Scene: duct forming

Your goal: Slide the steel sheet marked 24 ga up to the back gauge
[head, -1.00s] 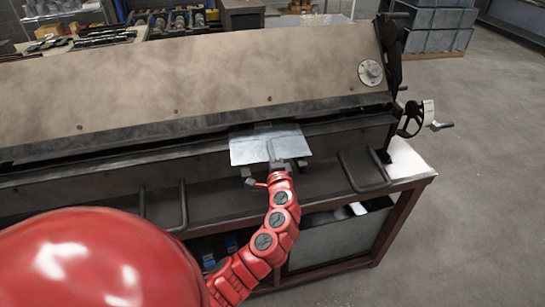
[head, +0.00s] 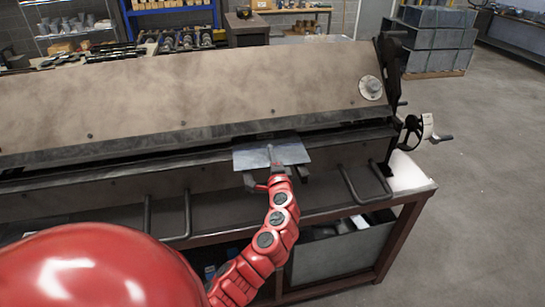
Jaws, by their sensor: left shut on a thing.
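A flat, bright steel sheet (head: 250,157) lies at the mouth of the long bending machine (head: 190,95). Its far edge is at the dark slot under the machine's long beam. I cannot read any marking on it. My left gripper (head: 277,169) is at the sheet's near edge, shut on it, with the red arm reaching up from below. The back gauge is not visible; the machine's beam hides what lies behind. My right gripper is not in view.
Two bent handles (head: 367,185) stick out from the machine's front, one on each side of my arm. A crank wheel (head: 416,130) is at its right end. A grey bin (head: 342,250) sits below. The floor at right is clear.

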